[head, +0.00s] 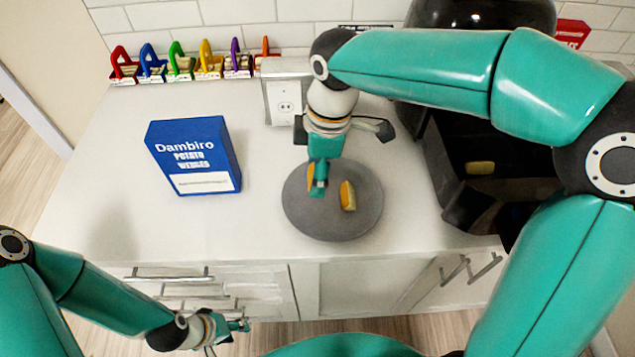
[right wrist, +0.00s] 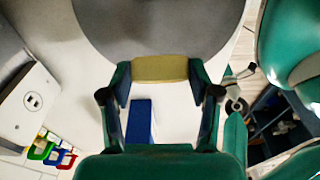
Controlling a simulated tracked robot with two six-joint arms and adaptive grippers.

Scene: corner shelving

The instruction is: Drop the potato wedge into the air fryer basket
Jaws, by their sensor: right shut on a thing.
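My right gripper (head: 318,186) is over the round grey plate (head: 300,222), pointing down. It is shut on a yellow potato wedge, which spans its fingertips in the right wrist view (right wrist: 160,68); in the head view the wedge (head: 310,172) is partly hidden by the fingers. A second potato wedge (head: 348,195) lies on the plate just right of the gripper. The black air fryer basket (head: 447,185) is pulled out at the right, with one wedge (head: 480,168) inside; my right arm hides part of it. My left gripper (head: 240,325) is low, in front of the counter.
A blue potato wedges box (head: 192,157) stands left of the plate. Several coloured racks (head: 180,62) line the back wall beside an outlet block (head: 284,100). The black air fryer body (head: 480,15) is behind the basket. The left of the white counter (head: 100,205) is clear.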

